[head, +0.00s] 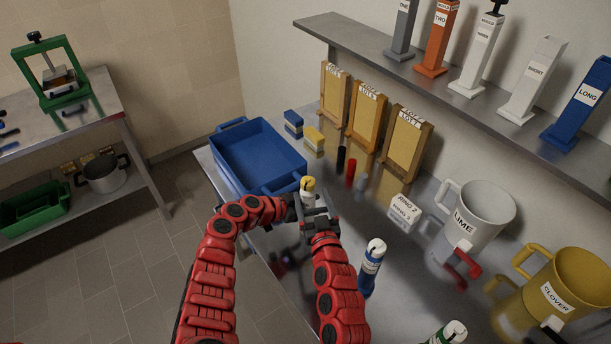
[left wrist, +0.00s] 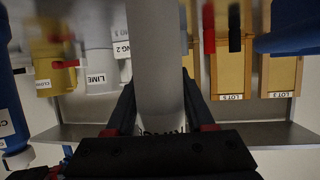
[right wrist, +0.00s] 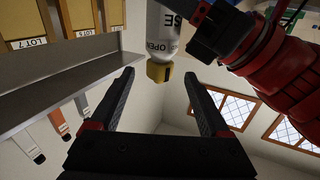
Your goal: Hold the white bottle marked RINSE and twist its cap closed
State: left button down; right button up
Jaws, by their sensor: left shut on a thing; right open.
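The white bottle (head: 308,199) stands upright at the front edge of the bench, by the blue tub's right corner. Its yellow cap (head: 308,184) is on top. In the right wrist view the bottle (right wrist: 162,35) shows upside down, with the letters SE and OPEN, and its cap (right wrist: 158,72) sits between the fingertips' lines. My left gripper (left wrist: 158,88) is shut on the bottle body (left wrist: 156,50). My right gripper (right wrist: 159,76) is open, close to the cap; I see no contact.
A blue tub (head: 242,170) is left of the bottle.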

jog(key=x, duration=0.8)
jog(key=shift+w, duration=0.25)
grip_shut()
